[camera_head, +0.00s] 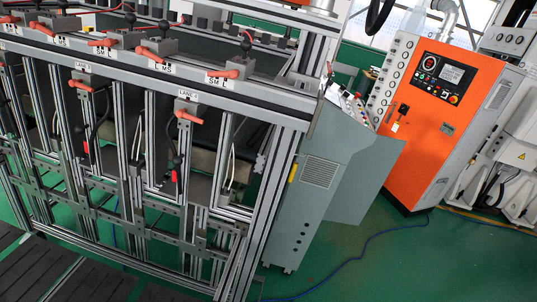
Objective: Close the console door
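The console (305,195) is a grey-green cabinet standing right of the middle, with a vent grille on its side and a sloped control panel (348,107) with buttons on top. A flat grey-green panel, which looks like the console door (366,182), stands out from the cabinet's right side at an angle, so the door appears open. The inside of the cabinet and the door's hinge are not clearly seen. A small yellow part (293,172) sits on the cabinet's left edge. My gripper is not in view, and nothing is seen touching the door.
A metal frame rack (225,95) with orange-handled clamps fills the left, close beside the console. An orange control cabinet (440,125) stands behind and right of the door. A blue cable (365,245) crosses the green floor (430,270), which is otherwise clear at lower right.

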